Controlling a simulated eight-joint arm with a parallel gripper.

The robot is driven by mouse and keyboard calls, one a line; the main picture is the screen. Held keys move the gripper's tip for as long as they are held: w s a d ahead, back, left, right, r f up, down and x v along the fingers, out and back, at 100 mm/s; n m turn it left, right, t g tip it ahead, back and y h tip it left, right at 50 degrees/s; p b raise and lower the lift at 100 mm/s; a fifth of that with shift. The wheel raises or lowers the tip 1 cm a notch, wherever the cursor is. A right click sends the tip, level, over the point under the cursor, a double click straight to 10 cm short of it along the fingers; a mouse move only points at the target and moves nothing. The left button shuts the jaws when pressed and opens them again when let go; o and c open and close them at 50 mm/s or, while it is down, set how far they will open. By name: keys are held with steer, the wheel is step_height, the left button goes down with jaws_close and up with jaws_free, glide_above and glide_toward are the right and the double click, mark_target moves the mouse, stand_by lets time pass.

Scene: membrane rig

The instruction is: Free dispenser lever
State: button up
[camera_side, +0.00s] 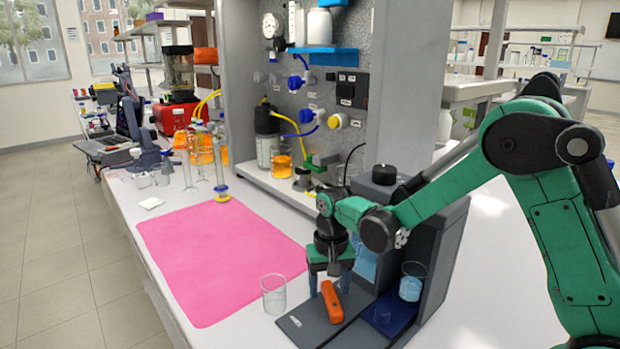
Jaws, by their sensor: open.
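A dark grey dispenser-like unit (441,262) stands at the front of the bench, with a black knob (383,174) on top and a flat base plate (300,326). An orange block-like piece (332,303) rests on the base plate, leaning slightly. My gripper (329,284) points down just above and behind the orange piece, with its two fingers apart. I cannot tell whether they touch it. I cannot clearly make out a lever; my gripper and wrist hide part of the unit's front. A cup with blue liquid (410,288) stands at the unit's right side.
A clear empty beaker (274,294) stands close left of the base plate. A pink mat (215,255) covers the bench to the left and is bare. Behind are orange-liquid bottles (201,148), a grey panel with valves (345,60) and yellow tubing.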

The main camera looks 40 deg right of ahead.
steer(key=shift+f, duration=0.35)
jaws_close()
